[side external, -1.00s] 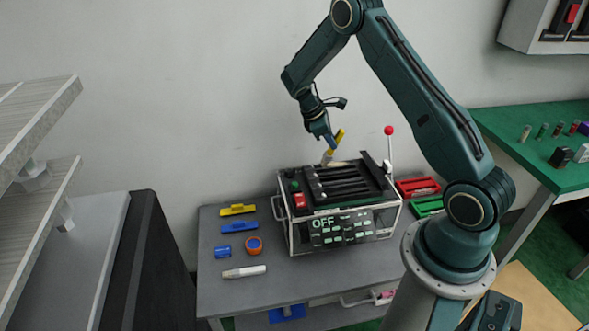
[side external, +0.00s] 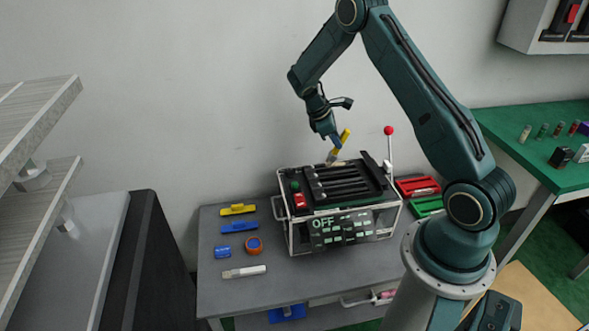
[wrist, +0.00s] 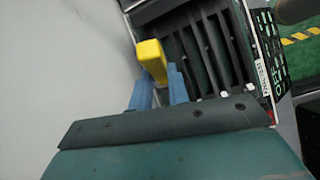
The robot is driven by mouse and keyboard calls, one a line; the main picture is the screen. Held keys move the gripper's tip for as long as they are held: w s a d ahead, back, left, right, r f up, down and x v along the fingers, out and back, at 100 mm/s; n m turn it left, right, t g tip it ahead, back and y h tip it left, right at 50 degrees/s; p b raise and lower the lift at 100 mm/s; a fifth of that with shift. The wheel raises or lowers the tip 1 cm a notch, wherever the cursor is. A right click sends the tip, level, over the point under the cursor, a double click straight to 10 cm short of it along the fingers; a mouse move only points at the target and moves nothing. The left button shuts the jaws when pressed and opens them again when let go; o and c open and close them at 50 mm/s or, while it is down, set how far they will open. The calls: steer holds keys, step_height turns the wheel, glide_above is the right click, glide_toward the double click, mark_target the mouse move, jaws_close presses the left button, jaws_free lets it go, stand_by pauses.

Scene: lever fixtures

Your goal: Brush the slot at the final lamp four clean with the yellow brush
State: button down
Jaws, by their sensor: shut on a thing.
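My gripper (side external: 334,145) is shut on the yellow brush (side external: 345,136) and holds it tilted over the back edge of the slotted machine (side external: 345,184). In the wrist view the yellow brush handle (wrist: 151,60) stands up between my blue fingertips (wrist: 160,88). The brush's pale lower end (side external: 333,156) is close to the machine's top; I cannot tell whether it touches. The machine has several dark parallel slots, which also show in the wrist view (wrist: 205,55). Its front display reads OFF. I cannot make out the individual lamps or dirt in the slots.
A lever with a red knob (side external: 389,131) stands upright at the machine's right rear. Red (side external: 418,186) and green (side external: 428,205) trays lie to its right.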

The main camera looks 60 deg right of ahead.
mark_target(342, 134)
steer(key=shift+s+d+f, duration=0.15)
steer(key=shift+s+d, duration=0.85)
steer(key=shift+s, duration=0.2)
steer(key=shift+s+d, duration=0.1)
steer(key=shift+s, duration=0.05)
steer(key=shift+s+d, duration=1.55)
steer(key=shift+s, duration=0.05)
steer(key=shift+w+r, duration=0.1)
steer(key=shift+r, duration=0.35)
steer(key=shift+f, duration=0.45)
stand_by(0.7)
steer(key=shift+w, duration=0.1)
steer(key=shift+w+a, duration=1.6)
steer(key=shift+a, duration=0.1)
